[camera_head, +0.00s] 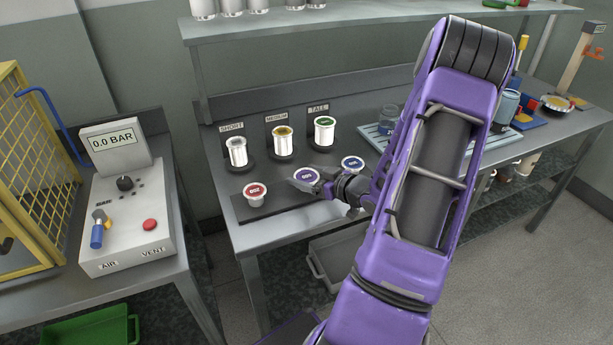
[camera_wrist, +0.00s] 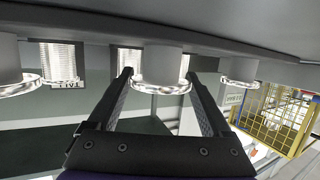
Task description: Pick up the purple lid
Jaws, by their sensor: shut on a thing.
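The purple lid (camera_head: 306,175) is the middle of three lids on a dark plate at the front of the bench. My gripper (camera_head: 308,181) reaches it from the right, and its fingers are shut on it at the sides. The wrist view appears upside down. There the lid's shiny rim (camera_wrist: 160,86) lies between the two fingers (camera_wrist: 158,76), at the end of a grey post. It looks level with its neighbours, with no clear gap from its post. Its purple top hardly shows there.
The red lid (camera_head: 255,190) stands to the left and the blue lid (camera_head: 352,163) to the right, both close by. Behind stand the short can (camera_head: 237,152), medium can (camera_head: 283,142) and tall can (camera_head: 324,131). A shelf (camera_head: 370,24) overhangs the back.

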